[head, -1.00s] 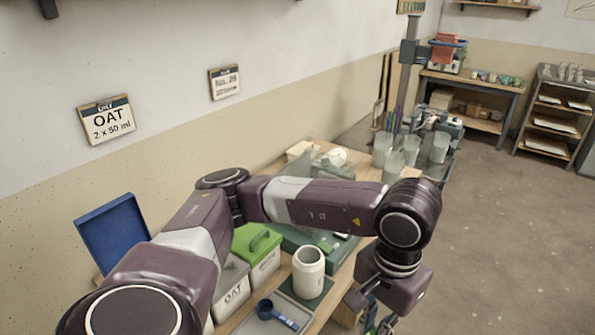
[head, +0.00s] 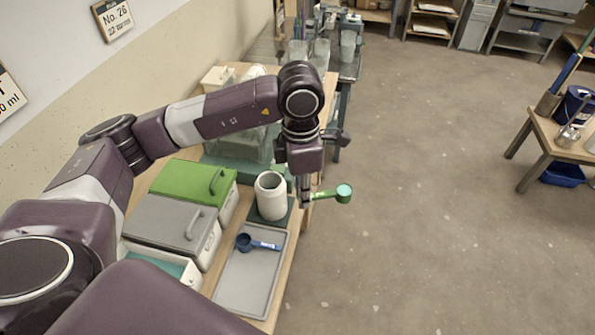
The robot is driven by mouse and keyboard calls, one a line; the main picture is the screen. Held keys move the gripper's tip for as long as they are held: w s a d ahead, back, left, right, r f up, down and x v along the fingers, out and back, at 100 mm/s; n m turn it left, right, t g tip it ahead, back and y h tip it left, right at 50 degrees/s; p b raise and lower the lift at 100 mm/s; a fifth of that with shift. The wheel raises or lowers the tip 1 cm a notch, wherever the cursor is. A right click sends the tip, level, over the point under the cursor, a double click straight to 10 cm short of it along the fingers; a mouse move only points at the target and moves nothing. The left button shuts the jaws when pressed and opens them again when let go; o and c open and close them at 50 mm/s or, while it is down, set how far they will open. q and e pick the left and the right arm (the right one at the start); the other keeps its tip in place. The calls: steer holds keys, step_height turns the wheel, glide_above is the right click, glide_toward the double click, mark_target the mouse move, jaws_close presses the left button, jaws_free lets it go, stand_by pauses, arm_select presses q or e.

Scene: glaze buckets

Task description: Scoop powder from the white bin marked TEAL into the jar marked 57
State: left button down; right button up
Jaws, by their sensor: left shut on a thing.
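My left gripper (head: 307,197) is shut on the handle of a green scoop (head: 343,193), whose cup sticks out to the right past the table edge. A white open-topped jar (head: 271,196) stands upright on a dark green mat, just left of the gripper; no number is readable on it. A white bin (head: 196,277) with teal inside is at the near left, partly hidden by my arm. Its marking cannot be read. My right gripper is not in view.
A grey-lidded bin (head: 165,225) and a green-lidded bin (head: 185,180) stand left of the jar. A grey tray (head: 245,290) holds a blue scoop (head: 250,242). Glass vessels stand at the back. The floor right of the table is clear up to a wooden stand (head: 545,135).

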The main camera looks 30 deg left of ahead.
arm_select(q)
steer(key=shift+w+a+f+n, duration=1.1)
steer(key=shift+w+f+n, duration=0.6)
steer(key=shift+n, duration=4.7)
steer(key=shift+w+a+f+n, duration=1.15)
steer(key=shift+f+n, duration=0.8)
steer(key=shift+n, duration=4.45)
step_height(320, 180, up, 6)
steer(key=a+g+h+p, duration=0.1)
steer(key=a+h, duration=0.1)
steer(key=h, duration=0.4)
steer(key=shift+w+g, duration=0.4)
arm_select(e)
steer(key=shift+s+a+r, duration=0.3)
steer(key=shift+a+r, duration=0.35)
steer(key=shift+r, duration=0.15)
